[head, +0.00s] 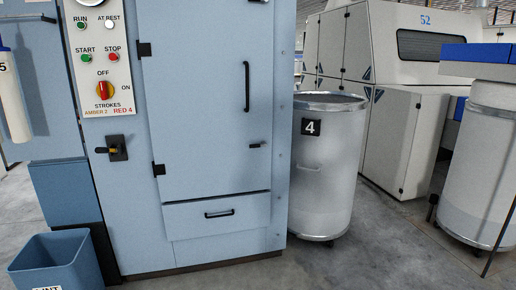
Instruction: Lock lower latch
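A pale blue machine cabinet (180,120) has a tall closed-looking door (200,100) with a vertical black handle (247,86). A small black latch (257,146) lies about level at the door's lower right edge, the lower one in view. Whether it is engaged cannot be told at this size. A dark part at the very top edge of the door, possibly another latch, is mostly cut off. Black hinges (159,169) sit on the door's left side. Neither of my grippers is in view.
Left of the door are a control panel (101,55) and a black plate with a brass-coloured lever (113,148). A drawer (218,214) lies below the door. A can marked 4 (325,185) stands close right of the cabinet; a blue bin (58,265) stands front left. Floor shows front right.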

